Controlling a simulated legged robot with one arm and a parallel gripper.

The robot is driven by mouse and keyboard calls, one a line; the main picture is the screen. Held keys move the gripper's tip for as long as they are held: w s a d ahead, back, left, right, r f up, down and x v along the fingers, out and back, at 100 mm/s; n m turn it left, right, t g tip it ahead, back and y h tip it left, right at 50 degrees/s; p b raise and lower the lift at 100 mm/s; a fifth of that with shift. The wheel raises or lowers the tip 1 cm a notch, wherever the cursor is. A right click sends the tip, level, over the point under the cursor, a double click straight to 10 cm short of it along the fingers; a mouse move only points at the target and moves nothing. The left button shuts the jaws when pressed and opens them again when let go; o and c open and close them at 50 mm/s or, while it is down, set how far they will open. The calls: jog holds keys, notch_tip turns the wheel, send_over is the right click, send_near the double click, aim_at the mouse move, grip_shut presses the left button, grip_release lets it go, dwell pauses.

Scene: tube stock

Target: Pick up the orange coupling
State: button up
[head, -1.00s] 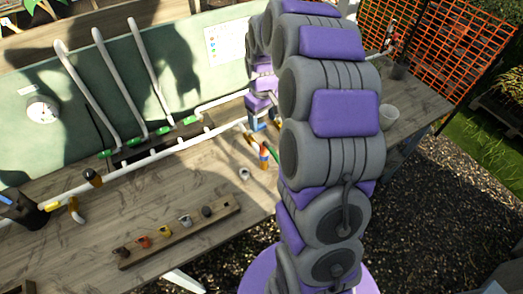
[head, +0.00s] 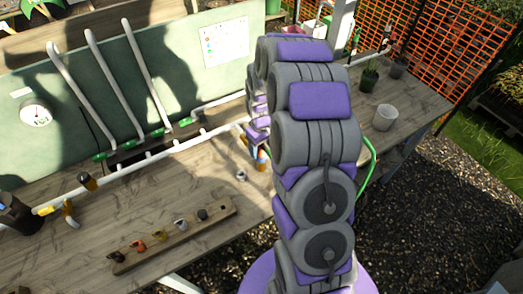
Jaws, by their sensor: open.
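The orange coupling (head: 137,246) sits on a long wooden strip (head: 190,238) on the near part of the bench. My gripper (head: 257,143) is partly hidden behind my own arm, over the bench well to the right of and beyond the coupling. It is open; its fingertips are hard to make out. Nothing shows held in it.
A white pipe run (head: 150,155) crosses the bench behind the strip, with upright pipes against the green board. The bench between pipe and strip is mostly clear.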

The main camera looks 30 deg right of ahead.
jog(key=shift+d+f, duration=0.15)
jog(key=shift+f, duration=0.65)
jog(key=shift+a+r, duration=0.1)
jog(key=shift+a, duration=0.1)
jog(key=shift+a, duration=0.15)
jog(key=c, duration=0.3)
jog(key=shift+d, duration=0.2)
jog(key=c, duration=0.8)
jog(key=shift+r, duration=0.1)
jog(key=shift+c, duration=0.2)
jog(key=shift+w+r, duration=0.1)
jog(key=shift+r, duration=1.5)
jog(key=shift+s+r+p, duration=0.25)
jog(key=shift+p, duration=0.05)
jog(key=s, duration=0.5)
jog(key=s+a, duration=0.1)
jog(key=s, duration=0.4)
jog(key=s+a+r, duration=0.1)
jog(key=s, duration=0.4)
jog(key=shift+s+a+r+p, duration=0.1)
jog(key=shift+s+a+p, duration=0.15)
jog(key=shift+p, duration=0.15)
jog(key=shift+r, duration=0.1)
